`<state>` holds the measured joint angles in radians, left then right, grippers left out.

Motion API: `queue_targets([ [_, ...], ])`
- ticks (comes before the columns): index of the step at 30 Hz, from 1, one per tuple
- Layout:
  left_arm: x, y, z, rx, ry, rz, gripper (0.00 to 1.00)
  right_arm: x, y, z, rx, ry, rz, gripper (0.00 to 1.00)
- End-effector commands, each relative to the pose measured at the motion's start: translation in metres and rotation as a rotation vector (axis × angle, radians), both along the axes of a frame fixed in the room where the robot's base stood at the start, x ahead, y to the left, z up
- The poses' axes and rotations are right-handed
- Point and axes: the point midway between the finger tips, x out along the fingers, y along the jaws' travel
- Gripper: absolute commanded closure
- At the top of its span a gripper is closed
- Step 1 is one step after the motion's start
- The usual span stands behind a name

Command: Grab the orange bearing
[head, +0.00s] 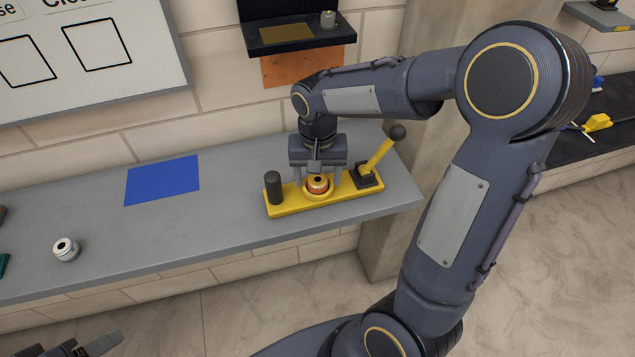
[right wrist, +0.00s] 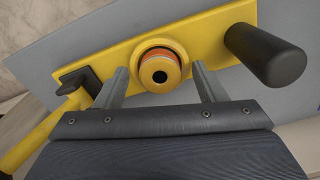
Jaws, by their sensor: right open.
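The orange bearing (head: 317,184) sits in the round seat of the yellow fixture (head: 285,207) on the grey shelf. In the right wrist view the bearing (right wrist: 161,55) shows an orange band and a dark centre hole. My right gripper (head: 318,176) points down over it, open, with one finger on each side. In the right wrist view the fingers of my right gripper (right wrist: 160,82) are apart, with a gap to the bearing on both sides. Part of my left gripper (head: 92,346) shows at the bottom left edge; its jaws cannot be made out.
The fixture carries a dark upright cylinder (head: 273,187) at its left and a yellow lever (head: 378,155) with a dark knob at its right, both close to my right gripper. A white bearing (head: 66,249) and a blue square (head: 162,180) lie farther left. The shelf between is clear.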

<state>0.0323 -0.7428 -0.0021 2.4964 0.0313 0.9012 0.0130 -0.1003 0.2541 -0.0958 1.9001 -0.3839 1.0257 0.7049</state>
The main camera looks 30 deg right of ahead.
Motion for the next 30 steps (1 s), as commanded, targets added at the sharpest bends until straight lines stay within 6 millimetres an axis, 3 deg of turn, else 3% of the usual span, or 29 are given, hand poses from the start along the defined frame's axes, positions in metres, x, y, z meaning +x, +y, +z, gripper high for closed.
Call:
queue_targets([
  [1,0.0,0.0,0.0,0.0,0.0,0.0,0.45,0.0,0.0,0.0,0.0,0.0,0.0,0.4],
  [13,0.0,0.0,0.0,0.0,0.0,0.0,0.45,0.0,0.0,0.001,0.0,-0.001,0.0,0.91],
  [23,0.0,0.0,0.0,0.0,0.0,0.0,0.45,0.001,0.0,0.007,-0.001,-0.003,0.0,0.91],
  [30,0.0,0.0,0.0,0.0,0.0,0.0,0.45,-0.006,0.001,0.041,0.002,-0.007,0.0,0.91],
])
